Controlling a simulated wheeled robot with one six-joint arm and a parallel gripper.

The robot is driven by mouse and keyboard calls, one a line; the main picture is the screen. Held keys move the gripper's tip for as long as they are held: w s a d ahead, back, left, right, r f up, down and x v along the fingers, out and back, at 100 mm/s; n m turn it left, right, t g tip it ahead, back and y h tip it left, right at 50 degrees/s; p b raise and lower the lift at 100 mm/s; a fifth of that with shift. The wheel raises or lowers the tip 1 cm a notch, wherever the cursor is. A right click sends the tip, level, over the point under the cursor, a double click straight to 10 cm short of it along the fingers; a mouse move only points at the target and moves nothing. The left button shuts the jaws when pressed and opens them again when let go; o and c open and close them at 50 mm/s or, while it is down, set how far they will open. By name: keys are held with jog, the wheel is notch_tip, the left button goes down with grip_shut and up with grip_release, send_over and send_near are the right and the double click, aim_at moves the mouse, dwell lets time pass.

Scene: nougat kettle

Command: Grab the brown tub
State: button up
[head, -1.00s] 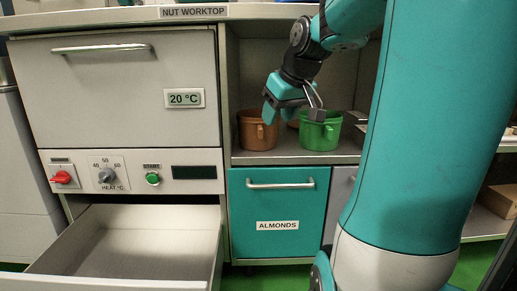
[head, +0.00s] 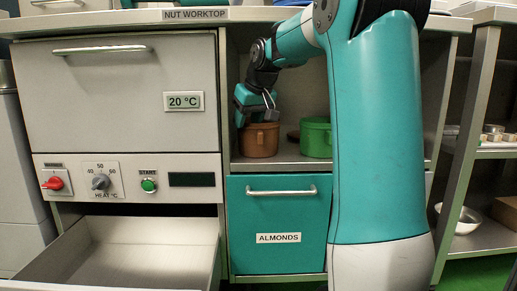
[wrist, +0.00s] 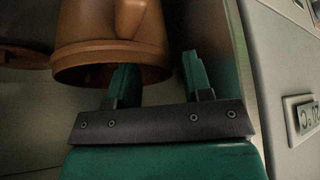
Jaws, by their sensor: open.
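The brown tub (head: 262,142) stands upright on the open shelf under the worktop, left of the green tub. My gripper (head: 256,112) is open just above its rim, pointing down. In the wrist view the brown tub (wrist: 95,28) fills the upper left, with its handle towards the upper middle. My gripper's fingers (wrist: 159,64) show there, the left one overlapping the rim and the right one beyond the tub's right side. The tub's wall lies between them. I cannot tell whether either finger touches it.
The green tub (head: 316,140) stands to the right on the same shelf, partly behind my arm. A shelf side wall (head: 227,95) is close to the left. Below are a closed teal almonds drawer (head: 279,215) and, to the left, an open empty drawer (head: 130,250).

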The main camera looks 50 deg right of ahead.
jog(key=shift+c, duration=0.3)
grip_shut()
dwell(1.2)
